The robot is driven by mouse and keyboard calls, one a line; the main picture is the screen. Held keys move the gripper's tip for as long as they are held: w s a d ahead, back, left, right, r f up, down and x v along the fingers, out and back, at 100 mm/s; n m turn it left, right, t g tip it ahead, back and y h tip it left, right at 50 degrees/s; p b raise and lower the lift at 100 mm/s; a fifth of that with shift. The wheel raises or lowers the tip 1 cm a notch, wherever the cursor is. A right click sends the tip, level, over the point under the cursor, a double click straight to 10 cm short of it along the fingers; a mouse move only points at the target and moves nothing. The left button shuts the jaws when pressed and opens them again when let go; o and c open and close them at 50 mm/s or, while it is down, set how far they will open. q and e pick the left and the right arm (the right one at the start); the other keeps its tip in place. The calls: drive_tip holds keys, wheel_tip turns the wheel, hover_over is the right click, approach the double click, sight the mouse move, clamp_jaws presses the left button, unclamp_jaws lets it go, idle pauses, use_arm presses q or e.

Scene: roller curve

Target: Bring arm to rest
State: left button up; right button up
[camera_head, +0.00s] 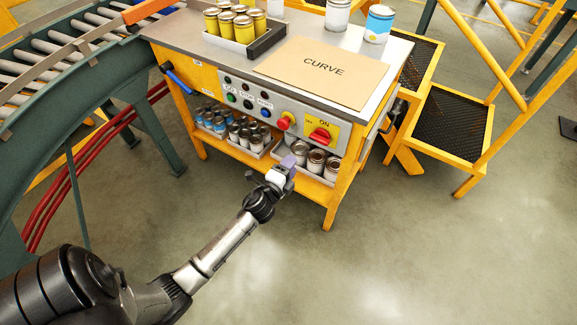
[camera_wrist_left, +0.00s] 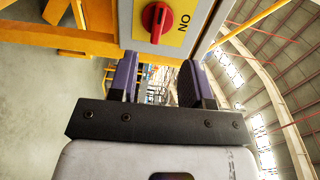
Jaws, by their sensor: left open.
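My left arm comes in from the lower left in the head view and reaches toward the front of the yellow workbench. Its gripper (camera_head: 290,161) is in front of the bench's lower right part, below the red rotary switch (camera_head: 320,135) marked ON. In the left wrist view the gripper's two purple fingers (camera_wrist_left: 155,82) stand apart with nothing between them. The red switch also shows there (camera_wrist_left: 156,18), beyond the fingers and apart from them. My right gripper is in neither view.
The bench (camera_head: 325,214) has a control panel with buttons, a CURVE board (camera_head: 322,68) and cans on top. Cans (camera_head: 315,161) fill its lower shelf. A roller conveyor (camera_head: 50,55) stands left, yellow steps (camera_head: 450,120) right. The floor in front is clear.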

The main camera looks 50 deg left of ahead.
use_arm(q)
drive_tip(key=shift+s+d, duration=0.1)
drive_tip(key=shift+s, duration=0.2)
idle(0.5)
drive_tip(key=s+a+f+n+g+y, duration=0.25)
drive_tip(key=s+n+g, duration=0.25)
drive_tip(key=n+g, duration=0.5)
drive_tip(key=s+d+r+n+g+h+p, duration=0.1)
drive_tip(key=s+d+r+n+h+p, duration=0.2)
drive_tip(key=s+d, duration=0.5)
drive_tip(key=s+d+r+g+h+p, duration=0.15)
drive_tip(key=s+d+r+h, duration=0.25)
drive_tip(key=s+d, duration=0.45)
drive_tip(key=s+d+g+p, duration=0.25)
drive_tip(key=s+p, duration=0.25)
drive_tip(key=s, duration=0.3)
wheel_tip(320, 180, up, 37)
drive_tip(key=t+p, duration=0.1)
drive_tip(key=p, duration=3.5)
drive_tip(key=shift+w+d+r+h+p, duration=0.2)
drive_tip(key=shift+w+d+h+p, duration=0.1)
drive_tip(key=shift+d+h+p, duration=0.1)
